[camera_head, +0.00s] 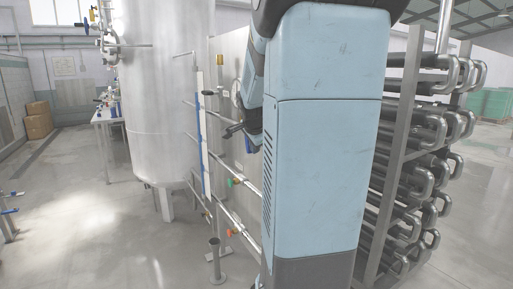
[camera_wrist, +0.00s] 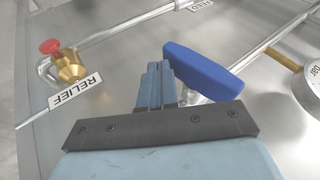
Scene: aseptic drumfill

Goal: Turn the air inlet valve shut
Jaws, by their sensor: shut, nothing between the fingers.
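In the wrist view a blue valve handle (camera_wrist: 205,70) sits on a metal pipe on the panel, lying across the pipe's line. No label reading air inlet is legible, so I cannot confirm which valve this is. My gripper (camera_wrist: 158,68) is shut and empty, with its fingertips just left of the handle's near end. I cannot tell whether they touch it. My gripper hides part of the valve's body. In the head view my gripper (camera_head: 232,131) is a small dark shape before the panel, and my arm covers much of the panel.
A brass relief valve with a red knob (camera_wrist: 50,46) and a RELIEF label (camera_wrist: 75,92) stands left of my gripper. A round gauge (camera_wrist: 309,88) is at the right edge. A large steel tank (camera_head: 160,100) stands left, a pipe rack (camera_head: 415,150) right.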

